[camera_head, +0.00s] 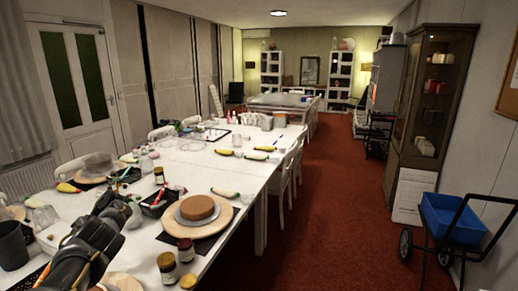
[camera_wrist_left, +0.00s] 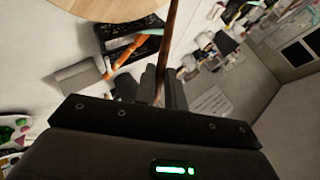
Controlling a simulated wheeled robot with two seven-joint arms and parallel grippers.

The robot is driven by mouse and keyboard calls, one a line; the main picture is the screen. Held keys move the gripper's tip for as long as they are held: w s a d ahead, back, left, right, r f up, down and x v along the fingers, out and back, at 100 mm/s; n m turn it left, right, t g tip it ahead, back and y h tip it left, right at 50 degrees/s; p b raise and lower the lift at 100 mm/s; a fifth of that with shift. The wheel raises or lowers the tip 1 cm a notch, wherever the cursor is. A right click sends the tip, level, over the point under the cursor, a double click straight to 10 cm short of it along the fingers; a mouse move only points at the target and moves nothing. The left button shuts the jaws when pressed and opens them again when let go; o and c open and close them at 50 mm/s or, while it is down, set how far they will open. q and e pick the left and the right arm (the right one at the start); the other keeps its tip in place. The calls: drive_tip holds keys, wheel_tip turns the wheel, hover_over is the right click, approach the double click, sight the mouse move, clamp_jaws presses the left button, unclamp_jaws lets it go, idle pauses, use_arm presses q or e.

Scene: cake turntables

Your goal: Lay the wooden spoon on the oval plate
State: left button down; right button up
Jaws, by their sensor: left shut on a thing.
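My left gripper (camera_head: 128,207) reaches in from the left over the near end of the long white table. In the left wrist view its fingers (camera_wrist_left: 163,85) are shut on the wooden spoon (camera_wrist_left: 175,40), seen as a thin reddish-brown handle running up out of the picture. The spoon's bowl is not visible, and I cannot make out the spoon in the head view. I cannot pick out the oval plate for certain in either view. My right gripper is not in view.
A round wooden turntable (camera_head: 232,216) bearing a brown cake (camera_head: 197,207) stands right of the gripper. A black tray (camera_head: 151,211) lies between them. Jars (camera_head: 168,268) stand at the near edge. Red carpet (camera_head: 330,225) is open on the right, with a blue cart (camera_head: 450,217).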

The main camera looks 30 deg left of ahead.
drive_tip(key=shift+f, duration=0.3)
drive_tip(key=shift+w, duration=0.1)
